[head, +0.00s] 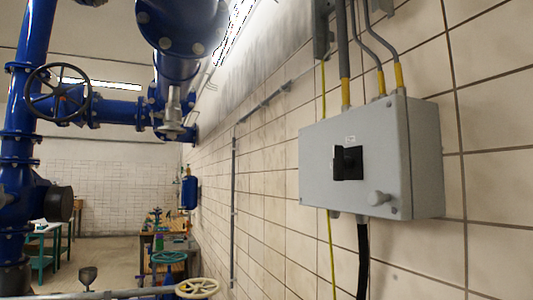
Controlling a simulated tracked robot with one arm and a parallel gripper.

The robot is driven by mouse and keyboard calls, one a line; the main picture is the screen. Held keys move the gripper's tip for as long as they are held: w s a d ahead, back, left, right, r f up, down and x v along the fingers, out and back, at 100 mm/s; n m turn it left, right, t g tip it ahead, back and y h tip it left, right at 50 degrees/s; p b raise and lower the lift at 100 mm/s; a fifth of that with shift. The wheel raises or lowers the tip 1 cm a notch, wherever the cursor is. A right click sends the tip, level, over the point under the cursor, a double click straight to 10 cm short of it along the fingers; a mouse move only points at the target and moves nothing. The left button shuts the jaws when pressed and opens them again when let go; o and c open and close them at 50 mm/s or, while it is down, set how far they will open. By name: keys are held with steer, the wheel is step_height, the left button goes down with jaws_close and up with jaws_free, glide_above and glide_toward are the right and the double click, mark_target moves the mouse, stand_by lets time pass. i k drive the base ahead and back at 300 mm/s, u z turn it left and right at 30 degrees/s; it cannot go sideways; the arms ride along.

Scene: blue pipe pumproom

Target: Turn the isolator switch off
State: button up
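The isolator switch is a black rotary knob (348,163) on a black square plate, on the front of a grey box (322,187). The box is fixed to the tiled wall at the right of the head view. The knob's handle appears to lie roughly level, but its position is too small to read. A small mark above the knob is not legible. My gripper is not in view.
Conduits with yellow ends (345,93) enter the box top, and a black cable (363,262) leaves below. Blue pipes (110,111) with a black handwheel (57,92) stand at the left. Space before the box looks clear.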

mark_target(341, 162)
steer(key=u, duration=0.15)
steer(key=i, duration=1)
steer(key=z, duration=0.1)
